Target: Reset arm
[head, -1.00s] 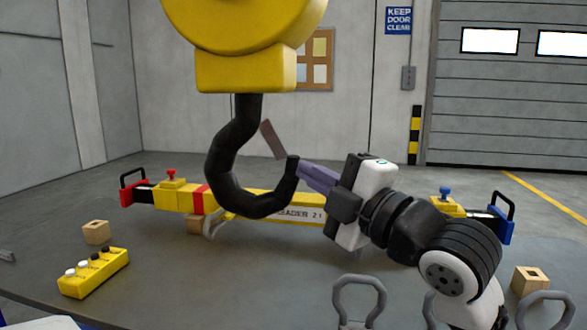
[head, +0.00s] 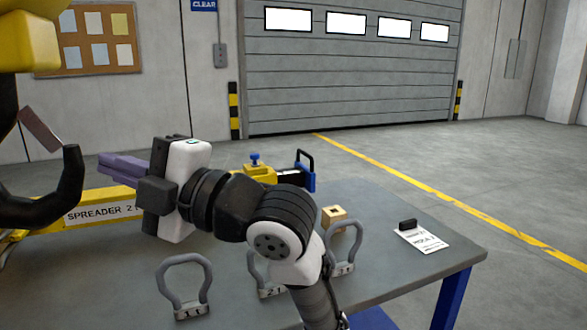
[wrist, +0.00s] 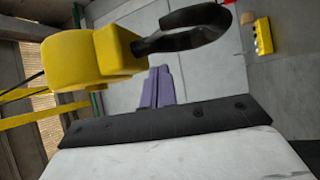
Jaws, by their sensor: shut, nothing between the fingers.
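My gripper (head: 104,165) is at the left of the head view, with its purple fingers together and nothing between them. It points left toward the black crane hook (head: 60,190), with a visible gap to the hook's tip. In the wrist view the purple fingers (wrist: 157,88) lie side by side, below and to the right of the yellow hook block (wrist: 90,58). The black hook (wrist: 190,27) curves above them there. My arm reaches over the table from the lower middle of the head view.
The yellow spreader beam (head: 105,205) lies behind the gripper, its blue end (head: 306,178) to the right. Grey shackles, including one tagged 1 t (head: 186,285), stand along the front. A wooden block (head: 333,216) and a white card (head: 421,240) lie on the grey table (head: 400,285).

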